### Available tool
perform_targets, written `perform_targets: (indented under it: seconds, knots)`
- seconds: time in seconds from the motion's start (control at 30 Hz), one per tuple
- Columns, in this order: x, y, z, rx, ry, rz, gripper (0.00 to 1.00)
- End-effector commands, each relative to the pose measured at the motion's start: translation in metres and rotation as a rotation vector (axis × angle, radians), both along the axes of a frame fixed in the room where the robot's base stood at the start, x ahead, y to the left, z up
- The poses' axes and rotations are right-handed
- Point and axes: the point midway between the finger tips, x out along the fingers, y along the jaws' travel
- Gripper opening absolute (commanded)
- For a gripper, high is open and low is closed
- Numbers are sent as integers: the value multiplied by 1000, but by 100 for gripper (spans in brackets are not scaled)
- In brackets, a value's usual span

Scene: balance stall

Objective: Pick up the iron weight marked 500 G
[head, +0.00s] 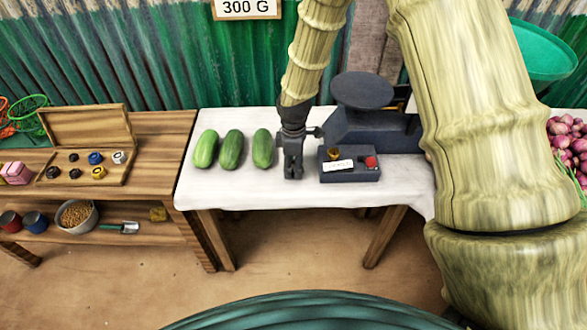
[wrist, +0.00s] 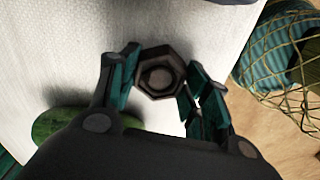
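A dark hexagonal iron weight (wrist: 160,76) with a round recess in its top sits between the fingertips of my gripper (wrist: 160,80) in the wrist view. Both fingers appear to press on its sides. No marking on it can be read. In the head view my gripper (head: 293,168) points down over the white-covered table, between the cucumbers and the scale, and the weight cannot be made out there. Whether the weight touches the cloth cannot be told.
Several cucumbers (head: 231,149) lie just left of my gripper. A dark scale (head: 372,125) with a red knob stands close on its right. An open wooden box (head: 65,178) of small weights lies on the left bench. A sign reading 500 G is not seen; one reads 300 G (head: 247,8).

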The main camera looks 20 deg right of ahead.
Motion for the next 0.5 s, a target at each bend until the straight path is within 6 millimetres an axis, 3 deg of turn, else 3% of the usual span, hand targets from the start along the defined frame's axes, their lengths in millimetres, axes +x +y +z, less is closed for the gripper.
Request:
perform_targets:
  seconds: [0.03,0.17,0.5]
  knots:
    - [0,0,0,0,0,0,31]
    - [0,0,0,0,1,0,8]
    - [0,0,4,1,-1,0,6]
